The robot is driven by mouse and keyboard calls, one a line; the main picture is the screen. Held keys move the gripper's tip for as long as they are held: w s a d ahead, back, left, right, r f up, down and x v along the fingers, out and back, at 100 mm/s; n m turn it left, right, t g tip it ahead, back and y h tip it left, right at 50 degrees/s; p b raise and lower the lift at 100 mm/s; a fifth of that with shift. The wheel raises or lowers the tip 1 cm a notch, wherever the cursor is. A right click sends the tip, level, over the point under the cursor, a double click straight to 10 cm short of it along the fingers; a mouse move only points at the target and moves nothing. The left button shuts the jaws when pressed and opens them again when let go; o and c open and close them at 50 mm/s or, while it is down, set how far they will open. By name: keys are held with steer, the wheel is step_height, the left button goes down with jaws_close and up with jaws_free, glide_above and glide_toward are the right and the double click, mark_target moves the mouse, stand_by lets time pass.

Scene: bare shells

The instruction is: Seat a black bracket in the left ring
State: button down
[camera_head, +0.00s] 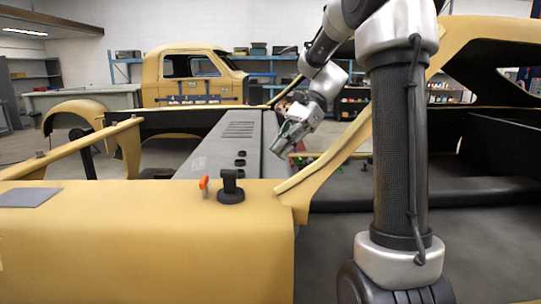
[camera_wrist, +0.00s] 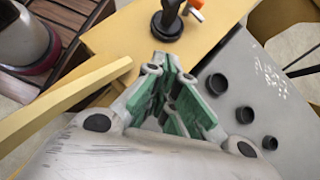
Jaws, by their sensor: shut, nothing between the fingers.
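A black bracket (camera_head: 230,180) stands upright on the yellow panel, with a wide round black base around its foot. I cannot tell whether that base is part of it or a separate ring. The bracket (camera_wrist: 168,18) is also at the top of the wrist view. Three short black rings (camera_head: 240,163) stand in a row on the grey panel; they also show in the wrist view (camera_wrist: 245,114). Which is the left ring is unclear. My gripper (camera_head: 282,143), with green finger pads, is shut and empty above the grey panel, apart from bracket and rings. It fills the wrist view's middle (camera_wrist: 174,78).
An orange-topped piece (camera_head: 204,187) stands just left of the bracket. A yellow slanted beam (camera_head: 330,160) rises at the right of the grey panel (camera_head: 208,158). A flat grey plate (camera_head: 28,197) lies on the yellow panel (camera_head: 120,245), whose front is otherwise clear.

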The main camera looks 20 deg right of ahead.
mark_target(239, 191)
steer(key=x, duration=0.7)
steer(key=shift+a+f, duration=0.1)
steer(key=shift+a, duration=0.1)
steer(key=a, duration=0.3)
steer(key=shift+s+a+f, duration=0.2)
steer(key=shift+s+f, duration=0.05)
steer(key=shift+s, duration=0.05)
steer(key=shift+s+a, duration=0.1)
steer(key=shift+a, duration=0.4)
steer(key=shift+s+a, duration=0.2)
steer(key=shift+a, duration=0.65)
steer(key=shift+d, duration=0.1)
